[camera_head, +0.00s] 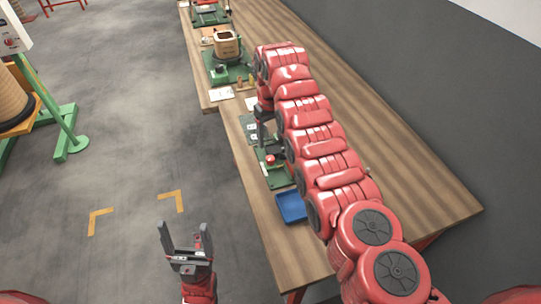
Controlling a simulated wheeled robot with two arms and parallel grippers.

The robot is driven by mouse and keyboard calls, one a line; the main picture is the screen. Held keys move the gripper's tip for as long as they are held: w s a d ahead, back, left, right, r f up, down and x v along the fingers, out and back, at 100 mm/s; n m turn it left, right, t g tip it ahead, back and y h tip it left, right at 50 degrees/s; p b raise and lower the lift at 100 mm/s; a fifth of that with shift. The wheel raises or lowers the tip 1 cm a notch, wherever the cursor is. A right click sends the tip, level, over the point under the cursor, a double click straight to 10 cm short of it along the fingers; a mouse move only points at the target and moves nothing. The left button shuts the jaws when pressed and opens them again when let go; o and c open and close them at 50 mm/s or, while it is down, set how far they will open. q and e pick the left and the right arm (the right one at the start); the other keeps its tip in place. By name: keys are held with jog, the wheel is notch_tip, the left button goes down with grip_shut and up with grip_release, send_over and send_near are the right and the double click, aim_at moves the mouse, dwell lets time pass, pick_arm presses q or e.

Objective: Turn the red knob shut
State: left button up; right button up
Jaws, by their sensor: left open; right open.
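The red knob (270,158) is a small red spot on a dark device on a green mat (277,179), on the wooden table. My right arm reaches over the table and bends down at its far end. My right gripper (264,137) points down just above and behind the knob, open; the arm partly hides the device, and I cannot tell whether the fingers touch it. My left gripper (184,238) is open and empty over the floor, left of the table.
A blue tray (291,207) lies on the table in front of the mat. Farther back stand a coil (227,45) on a green base and papers (221,93). A green stand (70,140) with a large coil is at the left. The floor between is clear.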

aim_at(271, 158)
notch_tip(271, 158, down, 9)
jog(key=shift+r, duration=0.15)
grip_shut()
dwell(0.5)
